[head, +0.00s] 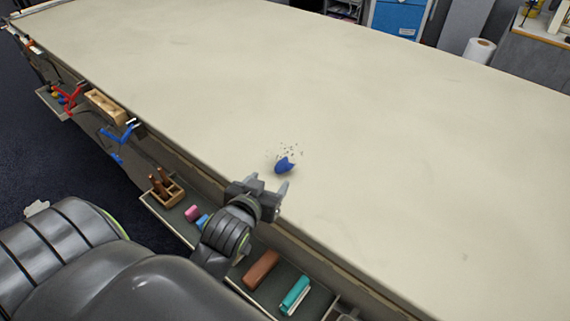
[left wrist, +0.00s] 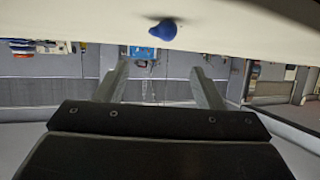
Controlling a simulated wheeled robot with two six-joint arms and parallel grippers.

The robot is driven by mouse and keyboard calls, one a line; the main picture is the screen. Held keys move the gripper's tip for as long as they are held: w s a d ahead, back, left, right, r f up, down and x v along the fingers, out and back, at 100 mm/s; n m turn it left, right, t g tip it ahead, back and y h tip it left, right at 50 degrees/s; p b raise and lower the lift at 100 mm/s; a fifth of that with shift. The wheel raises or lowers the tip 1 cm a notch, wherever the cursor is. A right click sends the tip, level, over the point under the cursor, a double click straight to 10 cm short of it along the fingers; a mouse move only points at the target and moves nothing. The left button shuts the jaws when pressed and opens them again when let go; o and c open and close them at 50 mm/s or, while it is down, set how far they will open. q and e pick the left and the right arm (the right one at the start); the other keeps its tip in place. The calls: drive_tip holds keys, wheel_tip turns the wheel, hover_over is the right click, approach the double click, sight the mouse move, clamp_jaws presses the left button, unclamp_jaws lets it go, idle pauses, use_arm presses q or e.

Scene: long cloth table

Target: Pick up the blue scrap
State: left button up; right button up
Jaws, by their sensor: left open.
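The blue scrap (head: 284,166) is a small crumpled piece lying on the pale cloth table (head: 400,130), close to its near edge. Small dark crumbs lie just behind it. My left gripper (head: 268,184) is at the table edge, open and empty, with its fingers pointing toward the scrap and a little short of it. In the left wrist view the scrap (left wrist: 163,29) shows at the top, beyond the open fingers (left wrist: 165,85) and apart from them. My right gripper is in neither view.
A shelf along the table's near side holds a brown block (head: 261,269), a teal item (head: 295,295), a pink piece (head: 192,213) and a wooden holder (head: 165,188). Red and blue tools (head: 120,133) hang at the left edge.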

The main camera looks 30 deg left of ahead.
sight(283, 165)
use_arm(q)
drive_tip(key=x, duration=0.6)
drive_tip(key=shift+w+a+p, duration=0.1)
drive_tip(key=shift+w+p, duration=0.1)
drive_tip(key=shift+p, duration=0.15)
drive_tip(key=shift+w+a+f, duration=0.2)
drive_tip(key=shift+w+f, duration=0.15)
drive_tip(key=shift+w, duration=0.2)
drive_tip(key=p+x, duration=0.1)
drive_tip(key=x, duration=0.3)
drive_tip(key=shift+s+f, duration=0.15)
drive_tip(key=shift+w+a+f, duration=0.1)
drive_tip(key=shift+w+f, duration=0.05)
drive_tip(key=shift+w, duration=0.1)
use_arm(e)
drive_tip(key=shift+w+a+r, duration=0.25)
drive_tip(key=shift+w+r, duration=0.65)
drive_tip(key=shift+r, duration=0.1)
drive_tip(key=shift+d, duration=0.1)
